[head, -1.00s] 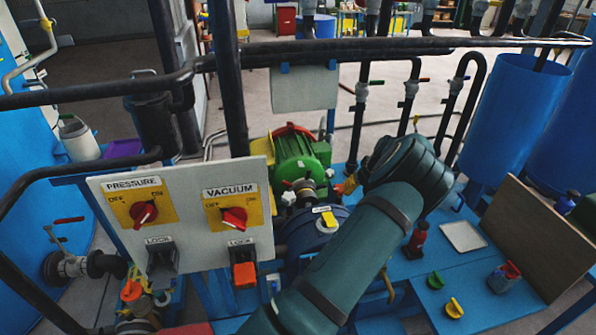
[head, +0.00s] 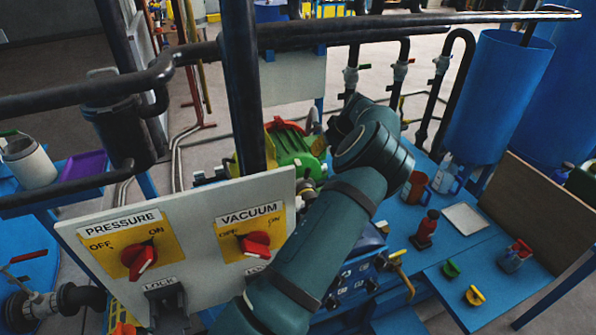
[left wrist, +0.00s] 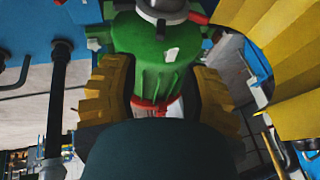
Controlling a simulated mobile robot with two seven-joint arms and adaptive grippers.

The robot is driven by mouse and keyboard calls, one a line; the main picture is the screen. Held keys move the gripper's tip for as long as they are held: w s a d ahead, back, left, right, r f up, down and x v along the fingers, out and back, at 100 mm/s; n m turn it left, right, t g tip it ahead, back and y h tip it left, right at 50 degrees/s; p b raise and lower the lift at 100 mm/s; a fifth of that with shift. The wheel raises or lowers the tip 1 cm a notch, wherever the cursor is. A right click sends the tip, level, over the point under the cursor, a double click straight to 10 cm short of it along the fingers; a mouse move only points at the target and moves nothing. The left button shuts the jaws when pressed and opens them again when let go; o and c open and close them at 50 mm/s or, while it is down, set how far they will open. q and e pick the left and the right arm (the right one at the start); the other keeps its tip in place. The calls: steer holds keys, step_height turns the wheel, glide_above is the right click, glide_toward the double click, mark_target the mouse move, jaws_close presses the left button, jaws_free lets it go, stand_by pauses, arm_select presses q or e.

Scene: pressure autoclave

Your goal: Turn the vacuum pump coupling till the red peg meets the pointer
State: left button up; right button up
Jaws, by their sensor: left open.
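The green vacuum pump (head: 290,145) stands behind the control panel, partly hidden by a black pipe and my left arm. Its grey coupling (head: 304,188) shows only as a small piece beside my arm. In the left wrist view the green body (left wrist: 155,55) fills the middle, with the grey coupling (left wrist: 162,8) cut off by the top edge. A red bit (left wrist: 196,17) sits beside the coupling; I cannot tell if it is the peg. The pointer is not clear. My left gripper (left wrist: 160,98) is open above the pump, its yellow ribbed sides apart. My right gripper is not in view.
The panel (head: 200,235) with red PRESSURE (head: 139,260) and VACUUM (head: 256,244) knobs stands in front. Black pipes (head: 400,45) cross above.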

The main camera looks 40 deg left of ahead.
mark_target(310, 170)
arm_select(q)
steer(key=b+x, duration=0.1)
steer(key=x, duration=1.3)
steer(key=shift+a+r+b, duration=0.1)
steer(key=shift+r+b, duration=0.05)
steer(key=shift+b, duration=0.15)
jaws_close()
